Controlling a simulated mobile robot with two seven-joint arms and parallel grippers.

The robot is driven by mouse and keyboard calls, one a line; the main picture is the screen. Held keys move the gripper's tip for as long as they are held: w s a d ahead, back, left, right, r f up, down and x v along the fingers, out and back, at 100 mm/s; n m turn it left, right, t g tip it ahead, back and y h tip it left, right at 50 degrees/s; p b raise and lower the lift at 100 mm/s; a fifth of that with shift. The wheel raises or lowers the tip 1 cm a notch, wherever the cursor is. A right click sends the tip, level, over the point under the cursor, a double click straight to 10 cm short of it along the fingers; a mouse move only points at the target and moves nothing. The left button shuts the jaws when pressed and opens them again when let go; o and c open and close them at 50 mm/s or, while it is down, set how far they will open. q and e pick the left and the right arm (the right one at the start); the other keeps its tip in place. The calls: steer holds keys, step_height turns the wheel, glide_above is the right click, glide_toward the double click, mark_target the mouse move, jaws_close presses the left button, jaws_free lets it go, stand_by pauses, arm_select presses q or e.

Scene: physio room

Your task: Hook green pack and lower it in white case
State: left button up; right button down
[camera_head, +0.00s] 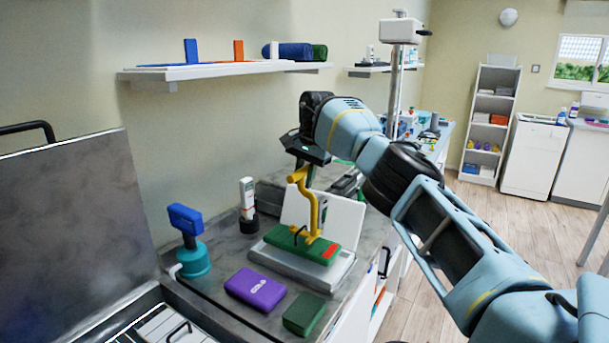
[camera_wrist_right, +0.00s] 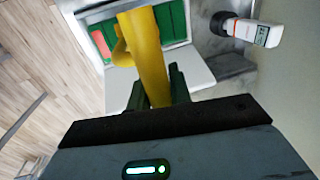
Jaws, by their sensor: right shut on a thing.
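My right gripper (camera_head: 302,165) is shut on a yellow hook tool (camera_head: 314,210), which hangs down; the hook also shows in the wrist view (camera_wrist_right: 146,50). The hook's lower end is at the black handle of a green pack (camera_head: 289,240) with a red patch. The pack lies level, within the outline of the open white case (camera_head: 344,262), whose lid (camera_head: 342,218) stands up behind. In the wrist view the green pack (camera_wrist_right: 174,20) shows inside the case's pale rim. I cannot tell whether it touches the case's floor. My left gripper is not in view.
A purple pack (camera_head: 255,289) and a darker green pack (camera_head: 304,314) lie in front of the case. A blue-topped teal stand (camera_head: 194,258) and a white device in a black holder (camera_head: 248,204) stand to the left. A wall shelf (camera_head: 225,70) is above.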

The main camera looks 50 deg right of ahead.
mark_target(313, 197)
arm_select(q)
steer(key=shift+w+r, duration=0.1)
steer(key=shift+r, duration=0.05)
arm_select(e)
steer(key=shift+f, duration=2.75)
stand_by(0.4)
